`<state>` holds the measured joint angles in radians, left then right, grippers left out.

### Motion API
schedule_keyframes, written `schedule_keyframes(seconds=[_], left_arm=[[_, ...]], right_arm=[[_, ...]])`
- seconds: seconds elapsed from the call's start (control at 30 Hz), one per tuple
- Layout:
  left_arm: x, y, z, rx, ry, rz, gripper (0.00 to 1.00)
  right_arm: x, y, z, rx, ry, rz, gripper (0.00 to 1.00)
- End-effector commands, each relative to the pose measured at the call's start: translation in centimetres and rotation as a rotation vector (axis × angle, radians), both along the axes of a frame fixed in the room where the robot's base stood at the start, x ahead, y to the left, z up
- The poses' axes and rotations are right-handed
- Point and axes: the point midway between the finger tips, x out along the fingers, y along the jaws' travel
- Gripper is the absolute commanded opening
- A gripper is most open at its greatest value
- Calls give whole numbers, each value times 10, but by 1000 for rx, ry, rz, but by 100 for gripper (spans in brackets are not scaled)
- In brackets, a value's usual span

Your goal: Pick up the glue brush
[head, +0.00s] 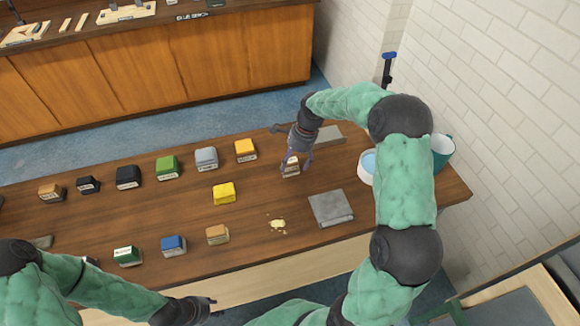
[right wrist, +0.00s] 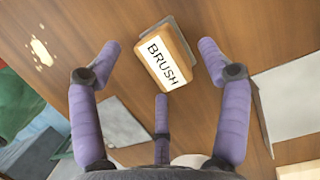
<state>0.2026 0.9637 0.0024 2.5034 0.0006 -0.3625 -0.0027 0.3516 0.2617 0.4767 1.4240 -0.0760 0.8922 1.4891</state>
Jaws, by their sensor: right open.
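A small tan block with a white label reading BRUSH (right wrist: 165,58) lies on the brown table. In the head view the same block (head: 291,171) is partly covered by my right gripper (head: 296,163). My right gripper also shows in the right wrist view (right wrist: 160,72), with its purple fingers spread around the block. The fingers look apart from the block and hold nothing. My left gripper (head: 205,306) is low in the head view, off the table's near edge, far from the block. Its fingers are too small and dark to read.
Several coloured blocks stand left of it, with a yellow block (head: 224,193) nearby. A flat grey slab (head: 328,136) lies behind. A white bowl (head: 367,167) and teal container (head: 442,152) stand right.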

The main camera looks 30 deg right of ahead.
Motion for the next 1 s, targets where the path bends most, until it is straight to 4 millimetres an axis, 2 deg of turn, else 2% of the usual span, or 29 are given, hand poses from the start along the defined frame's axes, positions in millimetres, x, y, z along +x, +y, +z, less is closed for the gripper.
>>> schedule_keyframes(seconds=[0.03,0.13,0.37,0.53,0.6,1.0], left_arm=[[0,0,-3,0,0,0,34],[0,0,-5,0,0,0,34],[0,0,-4,0,0,0,34],[0,0,-4,0,0,0,34],[0,0,-4,0,0,0,34],[0,0,-3,0,0,0,34]], right_arm=[[0,2,-10,0,2,1,77],[1,5,-19,0,1,0,77],[1,5,-20,0,0,0,77],[1,5,-19,0,0,0,32],[1,5,-19,0,0,0,18],[2,5,-16,0,-1,0,17]])
